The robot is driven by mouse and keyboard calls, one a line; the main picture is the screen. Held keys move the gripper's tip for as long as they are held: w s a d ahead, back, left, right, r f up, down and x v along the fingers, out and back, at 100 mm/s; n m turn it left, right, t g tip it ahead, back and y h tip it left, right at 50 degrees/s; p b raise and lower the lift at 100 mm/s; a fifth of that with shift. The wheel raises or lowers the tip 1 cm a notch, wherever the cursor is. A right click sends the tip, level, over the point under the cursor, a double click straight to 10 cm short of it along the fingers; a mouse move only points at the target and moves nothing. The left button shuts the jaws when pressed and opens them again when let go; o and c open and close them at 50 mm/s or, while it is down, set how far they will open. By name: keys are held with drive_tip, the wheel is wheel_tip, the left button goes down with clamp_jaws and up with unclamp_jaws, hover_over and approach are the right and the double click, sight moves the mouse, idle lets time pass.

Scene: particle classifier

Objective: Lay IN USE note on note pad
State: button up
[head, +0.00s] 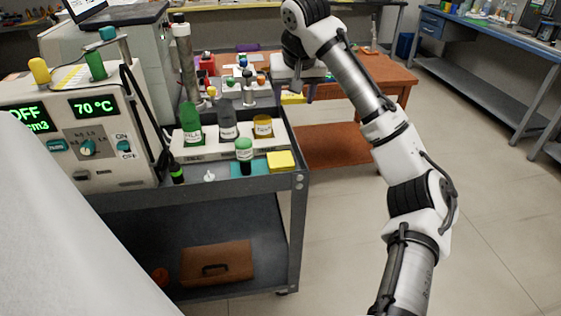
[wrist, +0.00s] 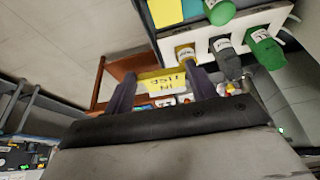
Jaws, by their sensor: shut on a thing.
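My gripper (wrist: 162,85) is shut on the yellow IN USE note (wrist: 168,81), which shows upside down between the dark fingers in the wrist view. In the head view my gripper (head: 299,80) is above the far right part of the cart, and the yellow note (head: 292,98) hangs just below it. A yellow note pad (head: 281,161) lies at the cart's near right corner, apart from and nearer than my gripper. The pad also shows at the top of the wrist view (wrist: 165,11).
A white rack (head: 222,148) with green, grey and yellow bottles stands behind the pad. A machine (head: 80,135) stands at left; a wooden table (head: 375,70) stands behind.

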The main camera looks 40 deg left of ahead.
sight(283, 166)
drive_tip(key=shift+n, duration=0.3)
drive_tip(key=f, duration=0.6)
drive_tip(key=s+a+f+p, duration=0.1)
drive_tip(key=f, duration=0.5)
drive_tip(key=s+f, duration=0.1)
drive_tip(key=f, duration=0.5)
drive_tip(key=shift+a, duration=0.15)
drive_tip(key=shift+f, duration=0.1)
drive_tip(key=o, duration=0.9)
